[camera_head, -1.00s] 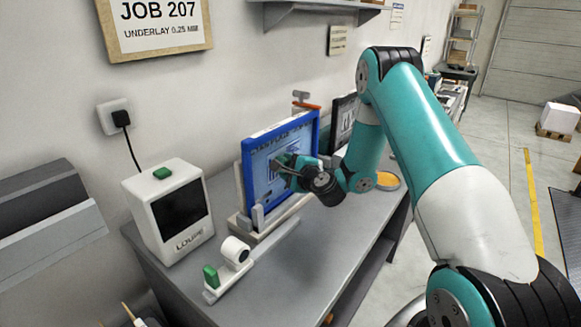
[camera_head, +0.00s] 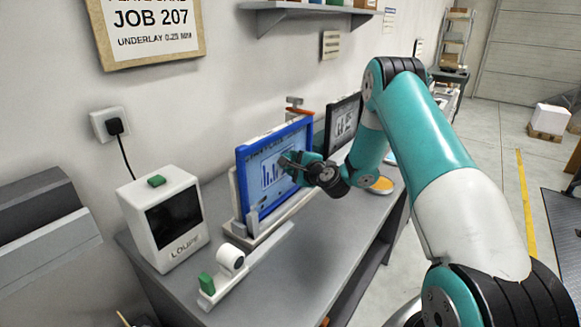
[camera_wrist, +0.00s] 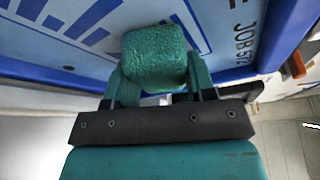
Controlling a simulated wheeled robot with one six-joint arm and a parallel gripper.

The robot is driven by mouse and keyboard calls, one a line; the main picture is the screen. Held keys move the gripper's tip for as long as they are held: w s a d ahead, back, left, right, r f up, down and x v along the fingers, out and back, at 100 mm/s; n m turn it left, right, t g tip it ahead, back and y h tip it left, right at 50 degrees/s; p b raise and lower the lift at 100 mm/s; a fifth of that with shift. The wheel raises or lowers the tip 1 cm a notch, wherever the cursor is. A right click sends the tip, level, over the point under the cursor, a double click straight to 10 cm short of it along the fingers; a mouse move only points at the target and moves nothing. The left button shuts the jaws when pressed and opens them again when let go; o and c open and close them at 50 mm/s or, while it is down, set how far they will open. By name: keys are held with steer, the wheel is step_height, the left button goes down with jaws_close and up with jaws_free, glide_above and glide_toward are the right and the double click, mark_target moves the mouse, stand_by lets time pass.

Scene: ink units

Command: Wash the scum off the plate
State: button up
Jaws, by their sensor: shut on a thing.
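A light-blue plate (camera_head: 272,188) with dark printed bars and lettering stands upright in a blue frame on the bench stand, in the head view. It also fills the upper part of the wrist view (camera_wrist: 50,58). My gripper (camera_wrist: 152,85) is shut on a green sponge (camera_wrist: 155,58), whose face lies against or very close to the plate. In the head view my gripper (camera_head: 296,165) is at the plate's right half and hides part of it. The sponge is mostly hidden there. I cannot make out any scum clearly.
A white loupe box (camera_head: 165,222) with a dark screen stands at left on the grey bench. A small white device with a green block (camera_head: 208,283) lies in front. The bench front is clear.

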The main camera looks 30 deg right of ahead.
mark_target(277, 167)
steer(key=shift+w+d, duration=0.25)
steer(key=shift+d, duration=0.55)
steer(key=shift+w+d, duration=0.25)
steer(key=shift+d, duration=0.55)
steer(key=shift+a, duration=0.15)
steer(key=shift+s+a+b, duration=0.15)
steer(key=shift+s+a, duration=0.05)
steer(key=shift+a, duration=0.6)
steer(key=shift+s+a+b, duration=0.15)
steer(key=shift+s+a, duration=0.05)
steer(key=shift+a, duration=0.55)
steer(key=shift+s+a+b, duration=0.2)
steer(key=shift+s+a, duration=0.2)
steer(key=shift+a, duration=0.5)
steer(key=shift+s+a+b, duration=0.25)
steer(key=shift+s+a, duration=0.1)
steer(key=shift+a, duration=0.55)
steer(key=shift+s+a+b, duration=0.2)
steer(key=shift+s+a, duration=0.2)
steer(key=shift+a, duration=0.5)
steer(key=shift+d, duration=0.1)
